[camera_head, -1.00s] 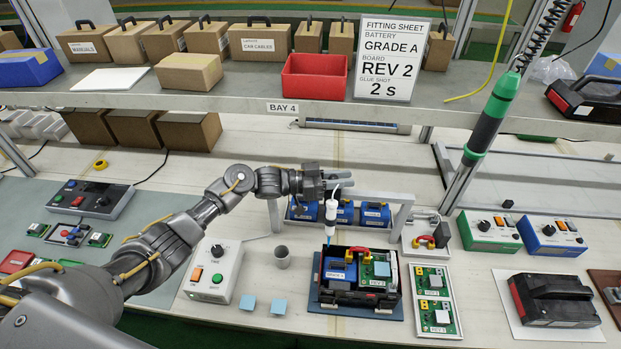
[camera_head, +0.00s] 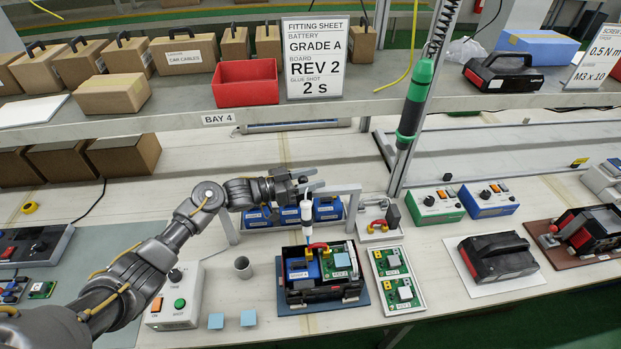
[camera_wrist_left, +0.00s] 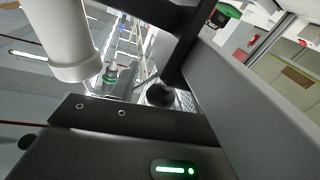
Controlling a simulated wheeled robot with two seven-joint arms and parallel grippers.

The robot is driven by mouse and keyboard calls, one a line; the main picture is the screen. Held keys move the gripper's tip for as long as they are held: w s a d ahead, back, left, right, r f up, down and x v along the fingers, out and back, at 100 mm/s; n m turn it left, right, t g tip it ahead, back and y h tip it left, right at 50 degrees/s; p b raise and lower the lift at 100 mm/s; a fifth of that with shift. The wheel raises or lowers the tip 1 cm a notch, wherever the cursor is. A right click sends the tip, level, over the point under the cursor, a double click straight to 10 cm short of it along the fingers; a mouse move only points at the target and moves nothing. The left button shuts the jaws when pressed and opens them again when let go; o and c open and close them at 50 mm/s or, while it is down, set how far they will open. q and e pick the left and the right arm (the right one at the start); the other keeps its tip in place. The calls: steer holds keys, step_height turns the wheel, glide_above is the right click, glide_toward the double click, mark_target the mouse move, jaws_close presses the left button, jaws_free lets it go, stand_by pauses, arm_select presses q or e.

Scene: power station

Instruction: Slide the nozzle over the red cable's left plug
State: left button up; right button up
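My left gripper (camera_head: 305,188) comes in from the left above the black case. It appears shut on a white glue nozzle (camera_head: 306,211), which hangs upright, tip down. In the left wrist view a white cylinder (camera_wrist_left: 85,40), likely the nozzle's body, shows at upper left, beside dark gripper parts. The red cable (camera_head: 316,246) arches inside the black case (camera_head: 325,294), between the blue battery (camera_head: 300,272) and the green board (camera_head: 341,264). The nozzle tip is near the cable's left end. Whether it touches or surrounds the plug cannot be told. My right gripper is not in view.
The case stands on a blue mat (camera_head: 378,318). A low grey frame (camera_head: 352,200) with blue batteries stands just behind. A grey cup (camera_head: 243,267) and a control box (camera_head: 176,300) are left. A tray of green boards (camera_head: 397,280) is right. The shelf (camera_head: 200,119) crosses above.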

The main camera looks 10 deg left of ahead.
arm_select(q)
steer(key=shift+a, duration=0.1)
steer(key=shift+s+a+f, duration=0.1)
steer(key=shift+s+a, duration=0.05)
steer(key=shift+a, duration=0.15)
steer(key=b+v, duration=0.3)
steer(key=v, duration=0.7)
